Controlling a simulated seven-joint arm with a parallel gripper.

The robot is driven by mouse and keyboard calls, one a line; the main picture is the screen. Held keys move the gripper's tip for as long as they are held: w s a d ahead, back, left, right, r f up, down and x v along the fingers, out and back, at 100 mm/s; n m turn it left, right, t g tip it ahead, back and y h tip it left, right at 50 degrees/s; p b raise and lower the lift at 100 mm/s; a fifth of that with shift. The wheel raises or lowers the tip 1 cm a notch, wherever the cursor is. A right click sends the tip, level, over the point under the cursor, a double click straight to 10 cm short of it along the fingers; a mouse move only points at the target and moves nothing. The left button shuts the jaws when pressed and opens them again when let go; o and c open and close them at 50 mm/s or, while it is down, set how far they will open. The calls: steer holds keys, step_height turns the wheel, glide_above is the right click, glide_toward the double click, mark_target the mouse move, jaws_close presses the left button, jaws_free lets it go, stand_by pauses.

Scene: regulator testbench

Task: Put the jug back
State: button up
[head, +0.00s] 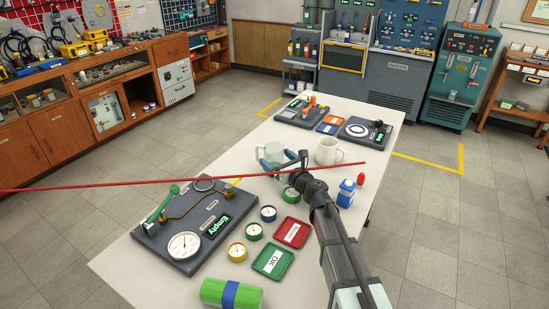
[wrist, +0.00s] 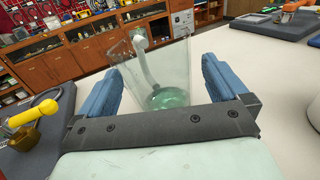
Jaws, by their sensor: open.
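The clear jug (head: 274,149) stands on the white table, between the two rear and front test panels, with its handle toward the left. In the wrist view the see-through jug (wrist: 178,72) is directly ahead, with a greenish base and a pale handle on its far side. My gripper (head: 276,161) is open, with its blue fingers on either side of the jug. The wrist view shows the same gripper (wrist: 158,85) with a visible gap beside the jug at the right finger. Contact at the left finger I cannot tell.
A white mug (head: 327,151) stands right of the jug. The rear right panel (head: 381,136) carries a white ring. The front panel (head: 180,252) has a gauge, a green-handled lever and an "Empty" display. Several small gauges line its right side. A thin red bar (head: 120,183) crosses the head view.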

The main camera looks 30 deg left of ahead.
steer(key=v, duration=1)
